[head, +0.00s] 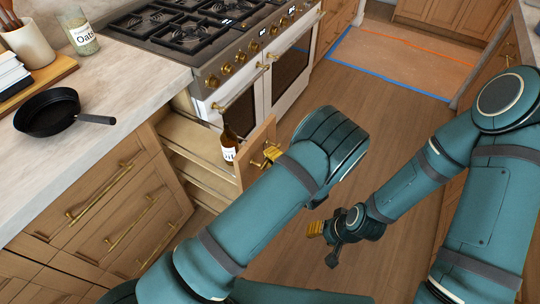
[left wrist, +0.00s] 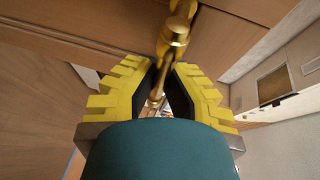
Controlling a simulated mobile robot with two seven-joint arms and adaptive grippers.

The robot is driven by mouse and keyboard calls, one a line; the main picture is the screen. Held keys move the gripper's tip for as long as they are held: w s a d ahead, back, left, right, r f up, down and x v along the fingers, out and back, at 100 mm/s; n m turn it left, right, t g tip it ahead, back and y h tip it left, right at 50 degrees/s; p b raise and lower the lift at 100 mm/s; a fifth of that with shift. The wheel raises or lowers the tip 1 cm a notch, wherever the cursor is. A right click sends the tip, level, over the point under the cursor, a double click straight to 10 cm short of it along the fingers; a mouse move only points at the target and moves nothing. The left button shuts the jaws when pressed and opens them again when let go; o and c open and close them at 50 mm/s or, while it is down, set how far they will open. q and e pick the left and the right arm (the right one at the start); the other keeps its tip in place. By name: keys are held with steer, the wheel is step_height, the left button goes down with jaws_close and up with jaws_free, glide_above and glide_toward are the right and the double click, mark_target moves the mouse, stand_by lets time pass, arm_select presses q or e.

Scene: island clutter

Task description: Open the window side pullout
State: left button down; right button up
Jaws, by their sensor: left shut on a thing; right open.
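The pullout (head: 252,152) beside the range stands out from the cabinet run, with its wooden side and lower shelf showing. A dark bottle labelled Oil (head: 229,145) stands upright in it. My left gripper (head: 270,157) is at the outer face of its front panel, partly hidden by my forearm. In the left wrist view, the yellow fingers (left wrist: 160,82) are shut around the brass bar handle (left wrist: 173,35). My right gripper (head: 324,232) is open and empty, hanging over the floor to the right, apart from the cabinets.
The range (head: 285,75) with brass knobs and handles stands just beyond the pullout. Closed drawers (head: 115,215) are on the near side. A black pan (head: 50,112) and an oats jar (head: 80,32) are on the counter. The wood floor (head: 375,125) ahead is clear.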

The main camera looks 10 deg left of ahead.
arm_select(q)
steer(key=c, duration=1)
jaws_free()
steer(key=shift+w+d, duration=0.1)
steer(key=shift+r, duration=0.1)
step_height(320, 180, up, 10)
steer(key=shift+f, duration=0.1)
